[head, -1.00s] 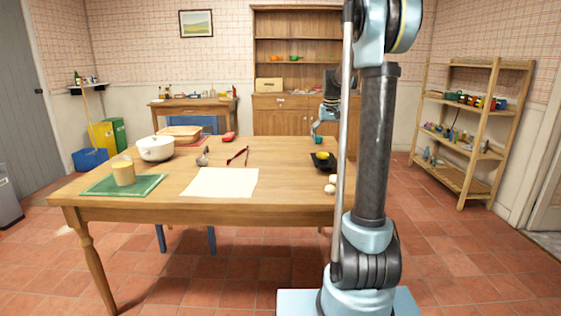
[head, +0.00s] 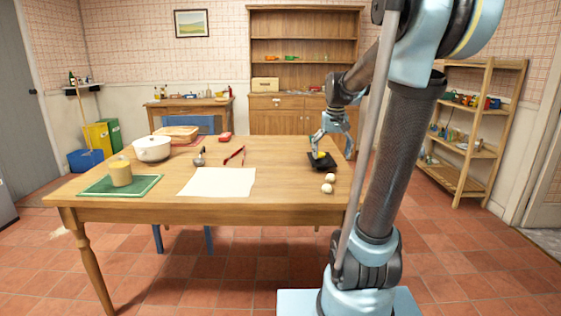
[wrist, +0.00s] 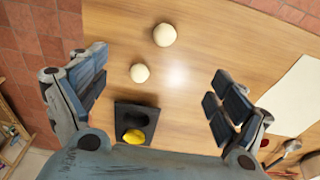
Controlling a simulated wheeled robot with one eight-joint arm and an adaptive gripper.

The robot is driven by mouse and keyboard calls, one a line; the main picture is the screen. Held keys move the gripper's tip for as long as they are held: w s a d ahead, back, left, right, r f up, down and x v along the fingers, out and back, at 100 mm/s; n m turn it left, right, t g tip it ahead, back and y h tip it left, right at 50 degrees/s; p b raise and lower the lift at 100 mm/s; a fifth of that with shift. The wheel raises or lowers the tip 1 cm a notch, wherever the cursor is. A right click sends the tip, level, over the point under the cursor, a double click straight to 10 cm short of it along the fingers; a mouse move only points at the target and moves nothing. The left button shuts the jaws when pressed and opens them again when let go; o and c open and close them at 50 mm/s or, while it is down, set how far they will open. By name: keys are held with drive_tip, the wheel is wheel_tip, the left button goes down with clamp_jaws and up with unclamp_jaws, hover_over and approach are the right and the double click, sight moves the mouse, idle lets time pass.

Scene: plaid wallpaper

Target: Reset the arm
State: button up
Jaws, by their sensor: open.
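My gripper (head: 333,136) is open above the right end of the wooden table (head: 270,208), over a black tray (head: 315,167). My gripper appears apart from the tray.
A white sheet (head: 218,182), red-handled tool (head: 235,155), white pot (head: 152,149) and a jar (head: 120,172) on a green mat (head: 148,183) lie to the left. A wooden shelf rack (head: 462,150) stands at right.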

drive_tip(key=s+f, duration=0.7)
drive_tip(key=s, duration=0.6)
drive_tip(key=s+f, duration=0.8)
drive_tip(key=s, duration=0.5)
drive_tip(key=shift+f+t, duration=0.3)
drive_tip(key=shift+d, duration=0.1)
drive_tip(key=shift+w+f, duration=0.2)
drive_tip(key=shift+w, duration=0.3)
